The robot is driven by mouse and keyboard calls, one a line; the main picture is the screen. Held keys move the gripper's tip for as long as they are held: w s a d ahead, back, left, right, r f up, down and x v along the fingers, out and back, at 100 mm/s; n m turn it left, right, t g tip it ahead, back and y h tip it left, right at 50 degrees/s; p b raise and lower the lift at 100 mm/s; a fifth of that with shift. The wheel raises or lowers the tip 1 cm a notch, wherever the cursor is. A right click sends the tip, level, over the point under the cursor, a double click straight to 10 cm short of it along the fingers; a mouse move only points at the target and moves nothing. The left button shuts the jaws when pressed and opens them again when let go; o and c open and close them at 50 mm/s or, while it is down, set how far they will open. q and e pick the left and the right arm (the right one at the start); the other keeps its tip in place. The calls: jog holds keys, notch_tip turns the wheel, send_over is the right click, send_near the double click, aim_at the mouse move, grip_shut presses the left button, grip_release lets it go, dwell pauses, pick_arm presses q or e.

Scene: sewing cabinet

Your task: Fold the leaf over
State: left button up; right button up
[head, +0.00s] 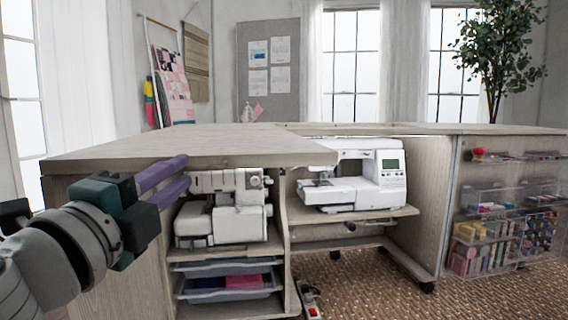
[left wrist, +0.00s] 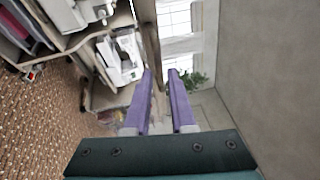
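The leaf (head: 150,146) is a pale wood panel lying flat as the left part of the cabinet top, its front edge facing me. My left gripper (head: 189,169) is at this front edge, its two purple fingers pointing forward and right. The upper finger overlaps the edge in the picture and the lower one is below it. In the left wrist view, the gripper (left wrist: 160,72) is open, with a clear gap between the fingers. The panel shows nearly edge-on (left wrist: 152,30), in line with this gap. I cannot tell whether a finger touches it. My right gripper is not in view.
Under the top are a white serger (head: 225,205) and a sewing machine (head: 365,178) on a shelf (head: 350,215). Blue trays (head: 225,292) sit below the serger. A door with clear bins (head: 500,200) stands at right. The space above the top is clear.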

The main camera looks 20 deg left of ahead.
aim_at(186, 169)
pick_arm(q)
jog(key=shift+x, duration=1.7)
grip_shut()
